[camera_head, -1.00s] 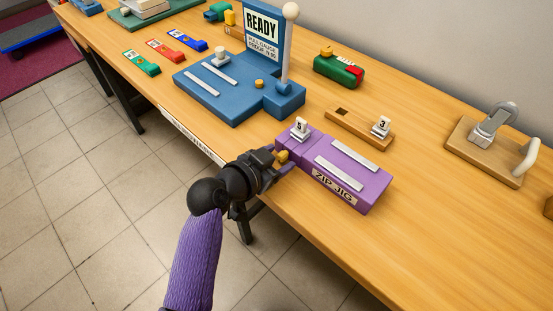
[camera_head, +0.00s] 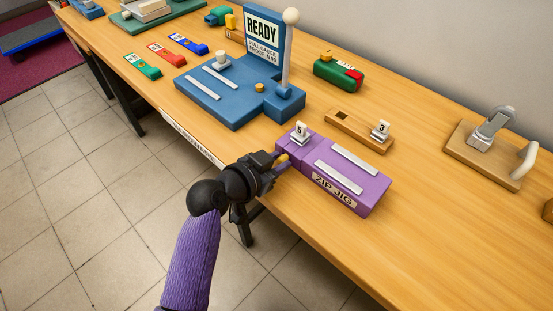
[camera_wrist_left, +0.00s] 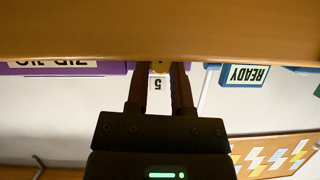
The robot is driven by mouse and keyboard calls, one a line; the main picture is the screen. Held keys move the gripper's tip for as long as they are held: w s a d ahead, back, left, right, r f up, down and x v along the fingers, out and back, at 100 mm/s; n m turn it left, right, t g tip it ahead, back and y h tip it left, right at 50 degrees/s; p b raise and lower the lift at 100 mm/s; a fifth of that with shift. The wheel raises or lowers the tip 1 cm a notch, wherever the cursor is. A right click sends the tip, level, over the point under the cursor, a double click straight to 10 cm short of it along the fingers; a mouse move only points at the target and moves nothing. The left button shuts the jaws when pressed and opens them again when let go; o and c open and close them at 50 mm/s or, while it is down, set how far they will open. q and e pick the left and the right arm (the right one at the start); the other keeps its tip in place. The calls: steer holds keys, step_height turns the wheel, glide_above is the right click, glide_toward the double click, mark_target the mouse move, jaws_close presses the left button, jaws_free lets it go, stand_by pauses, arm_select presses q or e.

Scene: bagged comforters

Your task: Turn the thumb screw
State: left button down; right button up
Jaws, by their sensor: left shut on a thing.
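The purple zip jig (camera_head: 345,177) sits at the bench's front edge, with two pale rails and a white block marked 5 (camera_head: 300,131) on its left part. The brass thumb screw (camera_head: 283,157) is on the jig's left end. My left gripper (camera_head: 283,161) is there with its fingers closed around the screw. The upside-down left wrist view shows the screw (camera_wrist_left: 160,67) between the fingertips, partly hidden by them, with the 5 block (camera_wrist_left: 157,84) behind. My right gripper is not in view.
A blue fixture (camera_head: 225,92) with a READY sign and a white-knobbed lever stands behind to the left. A wooden block with a 3 piece (camera_head: 358,130) lies behind the jig. A toggle clamp on a wooden base (camera_head: 487,160) is at right.

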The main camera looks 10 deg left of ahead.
arm_select(q)
steer(key=shift+a+n+g+h+p, duration=0.1)
steer(key=shift+n+g+h+p, duration=0.25)
steer(key=shift+n, duration=0.35)
steer(key=shift+w+n+g+h, duration=0.15)
steer(key=shift+n+g+h, duration=0.1)
steer(key=shift+n+h, duration=0.35)
steer(key=shift+a+n, duration=0.1)
steer(key=shift+n, duration=0.5)
steer(key=shift+h, duration=0.35)
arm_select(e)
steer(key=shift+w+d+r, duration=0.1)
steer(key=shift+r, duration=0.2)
arm_select(q)
steer(key=c, duration=0.6)
jaws_free()
steer(key=shift+o, duration=0.6)
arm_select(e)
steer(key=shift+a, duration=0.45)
arm_select(q)
steer(key=p+v, duration=0.1)
steer(key=v, duration=0.8)
steer(key=shift+a+r, duration=0.2)
steer(key=shift+a, duration=0.15)
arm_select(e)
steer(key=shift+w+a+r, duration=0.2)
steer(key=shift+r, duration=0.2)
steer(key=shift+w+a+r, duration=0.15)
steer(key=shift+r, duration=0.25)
